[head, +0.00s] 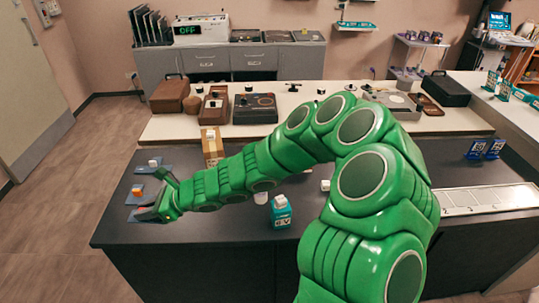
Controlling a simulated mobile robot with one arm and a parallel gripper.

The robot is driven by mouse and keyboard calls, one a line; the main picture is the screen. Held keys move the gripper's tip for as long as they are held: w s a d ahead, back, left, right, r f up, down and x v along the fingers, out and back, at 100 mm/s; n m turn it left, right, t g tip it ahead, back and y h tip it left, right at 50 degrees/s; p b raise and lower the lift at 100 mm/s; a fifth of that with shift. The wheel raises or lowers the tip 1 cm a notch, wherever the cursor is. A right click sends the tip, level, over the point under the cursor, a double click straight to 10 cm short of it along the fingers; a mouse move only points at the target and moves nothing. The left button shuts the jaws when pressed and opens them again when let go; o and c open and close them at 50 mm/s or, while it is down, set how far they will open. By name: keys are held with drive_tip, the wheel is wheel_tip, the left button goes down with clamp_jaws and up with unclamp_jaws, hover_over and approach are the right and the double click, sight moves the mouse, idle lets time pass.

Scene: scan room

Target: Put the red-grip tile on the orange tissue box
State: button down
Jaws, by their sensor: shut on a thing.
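My gripper (150,193) is at the left end of the dark counter, low over the blue-grey flat tiles. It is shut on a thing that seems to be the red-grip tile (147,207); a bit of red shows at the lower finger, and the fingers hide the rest. Whether the tile touches the counter cannot be told. An orange-tan box (212,147) with a pale top, likely the orange tissue box, stands upright behind my forearm, which hides its lower part. It is to the right of and farther back than my gripper.
A tile with a white grip (153,163) and a small orange and white piece (137,190) lie near my gripper. A teal box (281,211) stands in front of my forearm. A white rack (474,199) lies at right. Brown and black devices (254,108) fill the back counter.

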drive_tip(key=w+d+r+m+t+h, duration=0.1)
drive_tip(key=w+d+r+m+t, duration=0.15)
drive_tip(key=w+d, duration=0.6)
drive_tip(key=w+d+r+m+t, duration=0.1)
drive_tip(key=w+d+m+t, duration=0.15)
drive_tip(key=w+d, duration=0.65)
drive_tip(key=w+d+r+m+t+h, duration=0.1)
drive_tip(key=w+d+r+m+t, duration=0.1)
drive_tip(key=d, duration=1)
drive_tip(key=w+d+r+m+t+h, duration=0.1)
drive_tip(key=d+m+t+h, duration=0.1)
drive_tip(key=d, duration=1.1)
drive_tip(key=w+f, duration=0.3)
drive_tip(key=w, duration=0.1)
drive_tip(key=w+f, duration=0.3)
drive_tip(key=w, duration=0.2)
drive_tip(key=w+f, duration=0.2)
drive_tip(key=w, duration=0.2)
drive_tip(key=shift+w+a+f, duration=0.15)
drive_tip(key=shift+a+f, duration=0.1)
drive_tip(key=shift+f, duration=0.15)
drive_tip(key=shift+w+a+f, duration=0.1)
drive_tip(key=shift+w+f, duration=0.25)
drive_tip(key=shift+f, duration=1.55)
drive_tip(key=c, duration=1)
unclamp_jaws()
drive_tip(key=shift+f, duration=0.15)
drive_tip(key=shift+c, duration=0.2)
